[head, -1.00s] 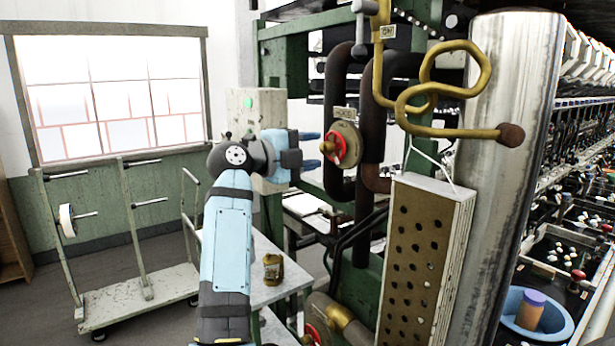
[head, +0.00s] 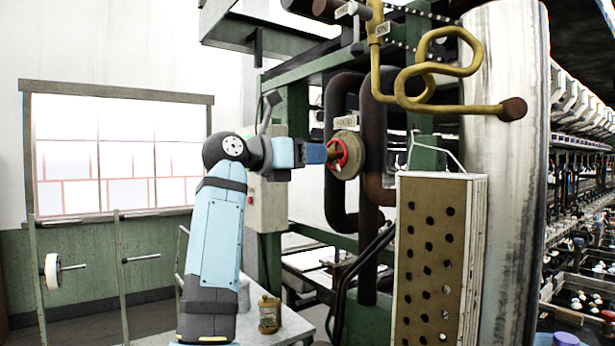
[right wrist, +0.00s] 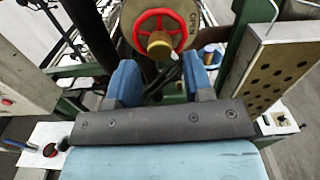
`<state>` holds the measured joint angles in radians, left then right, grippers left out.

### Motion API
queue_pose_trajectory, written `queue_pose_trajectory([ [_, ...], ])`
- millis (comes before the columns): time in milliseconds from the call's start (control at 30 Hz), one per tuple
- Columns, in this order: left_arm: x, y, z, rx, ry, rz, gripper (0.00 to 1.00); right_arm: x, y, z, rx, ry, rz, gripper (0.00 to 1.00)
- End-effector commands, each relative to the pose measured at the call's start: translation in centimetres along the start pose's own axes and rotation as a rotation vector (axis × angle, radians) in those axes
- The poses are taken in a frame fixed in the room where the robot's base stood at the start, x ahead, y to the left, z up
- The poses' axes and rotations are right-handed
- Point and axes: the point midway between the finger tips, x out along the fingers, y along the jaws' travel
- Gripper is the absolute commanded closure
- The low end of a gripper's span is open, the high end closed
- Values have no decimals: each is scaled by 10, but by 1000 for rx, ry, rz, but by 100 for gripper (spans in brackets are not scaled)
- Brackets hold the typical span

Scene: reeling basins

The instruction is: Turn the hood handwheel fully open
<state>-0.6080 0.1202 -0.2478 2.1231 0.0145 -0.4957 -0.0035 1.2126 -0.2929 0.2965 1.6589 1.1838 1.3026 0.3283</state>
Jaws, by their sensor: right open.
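The hood handwheel (head: 341,154) is a small red wheel on a round tan plate, under a small label plate on the dark pipes. In the right wrist view the red handwheel (right wrist: 174,16) has a brass hub, and "OPEN" is lettered on the plate beside it. My right gripper (head: 328,153) is at the wheel in the head view, its fingers pointing at it. In the right wrist view the blue fingers of my right gripper (right wrist: 160,75) are apart, with the brass hub beyond and between them. Contact with the rim cannot be told. My left gripper is not in view.
A perforated box (head: 433,255) hangs right of the wheel, beside a large metal cylinder (head: 505,150). A bent brass pipe (head: 440,100) crosses above.

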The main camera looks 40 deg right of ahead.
Motion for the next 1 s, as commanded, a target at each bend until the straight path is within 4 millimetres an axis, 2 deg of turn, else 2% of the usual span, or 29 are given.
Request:
queue_pose_trajectory([
  [233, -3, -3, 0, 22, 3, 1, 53, 4, 0, 1, 65, 0, -1, 53],
  [567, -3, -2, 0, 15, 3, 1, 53, 29, 0, 1, 61, 0, -1, 53],
  [767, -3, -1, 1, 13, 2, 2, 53, 30, 0, 1, 61, 0, 0, 53],
  [867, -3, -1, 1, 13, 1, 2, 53, 30, 0, 1, 60, 0, 0, 72],
  [967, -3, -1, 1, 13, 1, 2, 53, 30, 0, 1, 60, 0, 0, 95],
  [1000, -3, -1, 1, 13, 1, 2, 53, 30, 0, 1, 60, 0, 0, 95],
])
